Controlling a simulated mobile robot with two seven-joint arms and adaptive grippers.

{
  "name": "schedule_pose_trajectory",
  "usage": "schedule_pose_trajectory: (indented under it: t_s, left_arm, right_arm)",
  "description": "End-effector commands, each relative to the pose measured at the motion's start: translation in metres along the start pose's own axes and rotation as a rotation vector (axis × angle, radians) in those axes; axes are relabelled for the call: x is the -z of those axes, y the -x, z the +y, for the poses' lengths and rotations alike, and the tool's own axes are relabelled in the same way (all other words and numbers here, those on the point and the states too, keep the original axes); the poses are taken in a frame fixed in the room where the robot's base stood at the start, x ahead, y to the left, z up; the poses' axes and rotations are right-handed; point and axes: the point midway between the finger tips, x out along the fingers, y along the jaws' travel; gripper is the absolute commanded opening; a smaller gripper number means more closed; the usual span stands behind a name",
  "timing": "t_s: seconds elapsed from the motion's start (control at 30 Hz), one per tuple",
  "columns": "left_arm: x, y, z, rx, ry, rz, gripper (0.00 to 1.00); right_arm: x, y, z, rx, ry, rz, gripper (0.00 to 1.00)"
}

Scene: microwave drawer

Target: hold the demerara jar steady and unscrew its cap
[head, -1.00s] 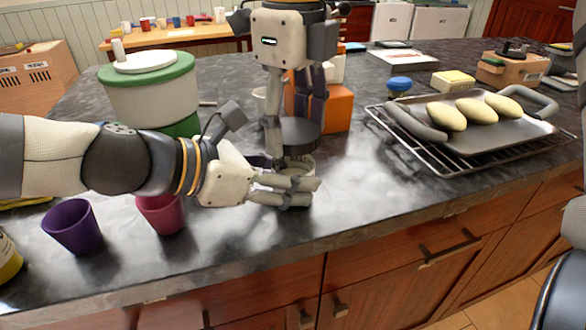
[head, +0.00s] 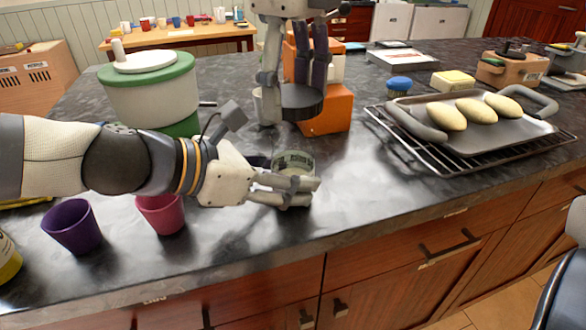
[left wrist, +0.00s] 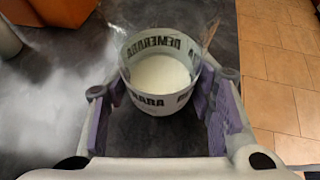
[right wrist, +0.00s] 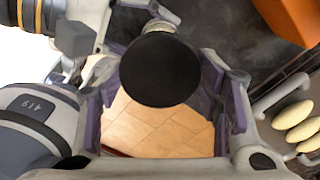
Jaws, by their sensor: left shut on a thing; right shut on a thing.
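The demerara jar (head: 294,162) stands upright and open on the dark counter. In the left wrist view the jar (left wrist: 160,97) shows its "DEMERARA" lettering and pale contents. My left gripper (head: 300,190) is shut around the jar's body, with a finger on each side. The dark round cap (head: 301,101) is off the jar, held above and behind it. My right gripper (head: 292,85) is shut on the cap. In the right wrist view the cap (right wrist: 160,70) sits between the fingers, its flat dark face toward the camera.
A purple cup (head: 72,226) and a pink cup (head: 161,214) stand by the front edge at left. A green-and-white container (head: 150,92) is behind my left arm. An orange box (head: 330,112) is behind the cap. A tray (head: 500,134) of loaves on a rack is at right.

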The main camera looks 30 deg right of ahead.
Motion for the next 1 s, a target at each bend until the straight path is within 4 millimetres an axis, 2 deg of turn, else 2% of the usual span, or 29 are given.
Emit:
schedule_pose_trajectory:
  t_s: [0.23,0.27,0.33,0.37,0.63,0.73,1.0]
  left_arm:
    - [0.000,0.000,0.000,0.000,0.000,0.000,0.00]
    - [0.000,0.000,0.000,0.000,0.000,0.000,0.53]
    - [0.000,0.000,0.000,0.000,0.000,0.000,0.69]
    - [0.000,0.000,0.000,0.000,0.000,0.000,0.72]
    - [0.000,0.000,0.000,0.000,0.000,0.000,0.72]
    - [0.000,0.008,0.001,-0.001,0.000,0.000,0.72]
    - [-0.001,0.079,0.002,-0.005,-0.003,-0.001,0.72]
  right_arm:
    - [0.000,0.001,0.000,-0.001,0.000,0.000,0.25]
    - [0.000,0.001,0.000,-0.001,0.000,0.000,0.25]
    - [0.000,0.001,0.000,-0.001,0.000,0.000,0.25]
    - [0.000,0.001,0.000,-0.001,0.000,0.000,0.25]
    - [0.000,0.001,0.000,-0.001,0.000,0.000,0.25]
    - [0.000,0.001,0.000,-0.001,0.000,0.000,0.25]
    - [0.000,0.001,0.000,0.000,0.000,0.000,0.25]
